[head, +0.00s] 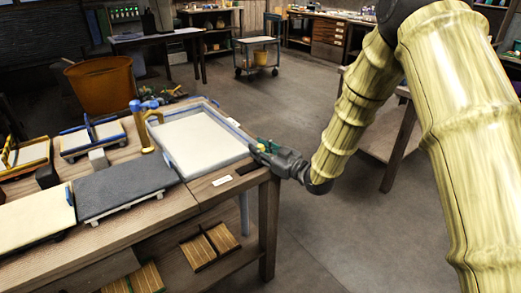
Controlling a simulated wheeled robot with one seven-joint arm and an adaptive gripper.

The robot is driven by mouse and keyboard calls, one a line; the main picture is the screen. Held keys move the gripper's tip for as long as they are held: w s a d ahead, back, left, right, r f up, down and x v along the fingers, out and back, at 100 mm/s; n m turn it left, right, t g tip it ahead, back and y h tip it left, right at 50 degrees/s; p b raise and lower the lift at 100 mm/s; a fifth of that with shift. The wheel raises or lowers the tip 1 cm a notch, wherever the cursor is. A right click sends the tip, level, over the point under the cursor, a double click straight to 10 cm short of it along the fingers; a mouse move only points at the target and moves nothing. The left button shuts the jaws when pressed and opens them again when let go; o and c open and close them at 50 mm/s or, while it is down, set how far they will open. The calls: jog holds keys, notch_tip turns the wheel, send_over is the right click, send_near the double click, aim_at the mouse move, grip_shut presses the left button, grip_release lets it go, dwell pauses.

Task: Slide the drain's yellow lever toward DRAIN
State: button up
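A shallow vat with a blue-grey rim (168,154) and a pale white filling sits at the right end of the wooden workbench (150,230). My gripper (262,148) is at the vat's near right corner, low over the bench's right end. Its fingers are small and dark with green parts, and I cannot tell how far apart they are. I cannot make out the drain's yellow lever; my gripper covers part of that corner. A small white label (222,181) lies on the bench top in front of the vat. A pale blue pipe (244,213) runs down below the vat.
A dark grey slab (125,188) lies left of the vat. A yellow post (141,132) with a blue top stands at the vat's left edge. Wooden slatted frames (208,246) are on the lower shelf. Open floor lies right of the bench.

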grip_shut()
jog(key=shift+s+a, duration=0.6)
jog(key=shift+a, duration=0.25)
jog(key=shift+s+a, duration=0.65)
jog(key=shift+a, duration=0.25)
jog(key=shift+s+a, duration=0.6)
jog(key=shift+a, duration=0.25)
jog(key=o, duration=1)
grip_release()
jog(key=shift+s+a, duration=0.1)
jog(key=shift+s+d, duration=0.3)
jog(key=shift+d, duration=0.2)
jog(key=v, duration=1.1)
